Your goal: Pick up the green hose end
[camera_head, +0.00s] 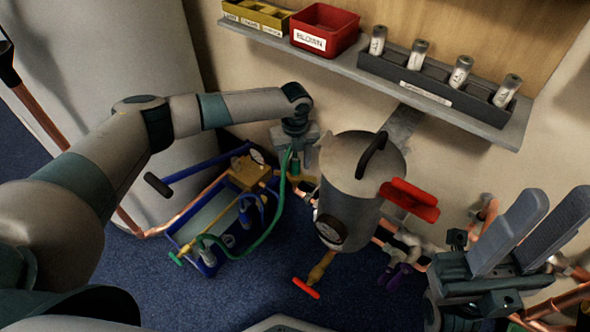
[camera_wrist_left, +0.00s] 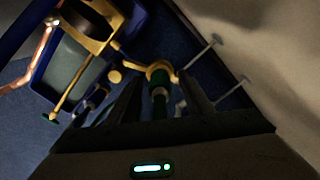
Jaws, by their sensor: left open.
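The green hose (camera_head: 270,222) runs from the blue tool tray up in a curve to an upper end just under my left gripper. My left gripper (camera_head: 297,158) hangs pointing down, left of the grey canister. In the left wrist view, the green hose end (camera_wrist_left: 159,80) stands between the two dark fingers of my left gripper (camera_wrist_left: 160,100), near a yellow ring-shaped fitting (camera_wrist_left: 160,70). The fingers are apart, with gaps on both sides of the green piece; contact is not clear in the dark picture.
The blue tray (camera_head: 208,262) holds a yellow gauge block (camera_head: 248,171). The grey canister (camera_head: 350,180) with a red handle (camera_head: 410,200) stands close right of the gripper. A shelf (camera_head: 350,68) juts out above.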

